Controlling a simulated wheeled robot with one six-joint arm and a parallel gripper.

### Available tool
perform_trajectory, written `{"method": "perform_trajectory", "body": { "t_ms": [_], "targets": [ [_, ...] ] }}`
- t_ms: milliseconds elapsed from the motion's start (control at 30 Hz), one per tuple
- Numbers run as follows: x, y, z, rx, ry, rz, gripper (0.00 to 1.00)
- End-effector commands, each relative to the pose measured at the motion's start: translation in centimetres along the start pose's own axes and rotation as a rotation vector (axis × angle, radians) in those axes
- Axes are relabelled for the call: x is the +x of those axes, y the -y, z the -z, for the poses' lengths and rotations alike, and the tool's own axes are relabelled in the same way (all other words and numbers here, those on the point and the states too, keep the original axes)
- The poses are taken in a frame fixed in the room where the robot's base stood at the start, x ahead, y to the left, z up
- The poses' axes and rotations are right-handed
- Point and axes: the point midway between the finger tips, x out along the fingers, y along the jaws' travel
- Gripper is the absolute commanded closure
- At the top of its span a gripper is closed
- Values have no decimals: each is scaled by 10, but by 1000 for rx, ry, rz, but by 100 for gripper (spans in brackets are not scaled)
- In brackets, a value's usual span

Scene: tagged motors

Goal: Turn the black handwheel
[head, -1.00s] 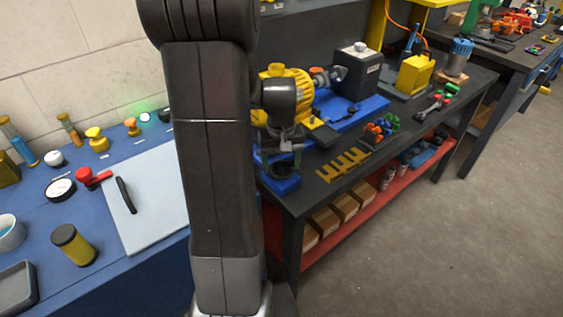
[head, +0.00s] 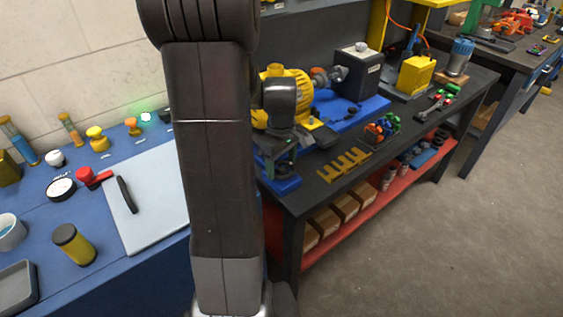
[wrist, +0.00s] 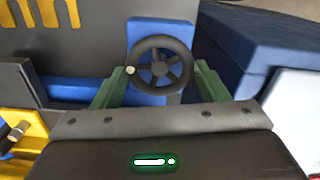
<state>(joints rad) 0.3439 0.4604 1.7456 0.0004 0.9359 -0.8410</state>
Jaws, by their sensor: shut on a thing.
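The black handwheel (wrist: 178,52) shows its spoked face in the wrist view, with a small pale knob on its left rim. My gripper (wrist: 160,83) has its green fingers on either side of the wheel, closed on its rim. In the head view my gripper (head: 283,153) is low at the near left end of the dark bench, over a blue base block (head: 283,186). There the wheel (head: 283,170) is small, dark and partly covered by the fingers.
A yellow motor (head: 290,92) on a blue plate stands just behind my gripper. The blue table (head: 110,265) with a pale board is at the left.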

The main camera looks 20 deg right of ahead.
Motion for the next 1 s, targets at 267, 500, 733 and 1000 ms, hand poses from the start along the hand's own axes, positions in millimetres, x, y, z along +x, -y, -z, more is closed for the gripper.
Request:
{"method": "perform_trajectory", "body": {
  "t_ms": [267, 500, 733, 1000],
  "targets": [
    [-2, -1, 1, -15, -2, -4, 55],
    [-1, -1, 1, -14, -1, -4, 21],
    [-1, 0, 0, -12, -1, -2, 11],
    [-15, -1, 1, -12, -3, -4, 11]
  ]
}}
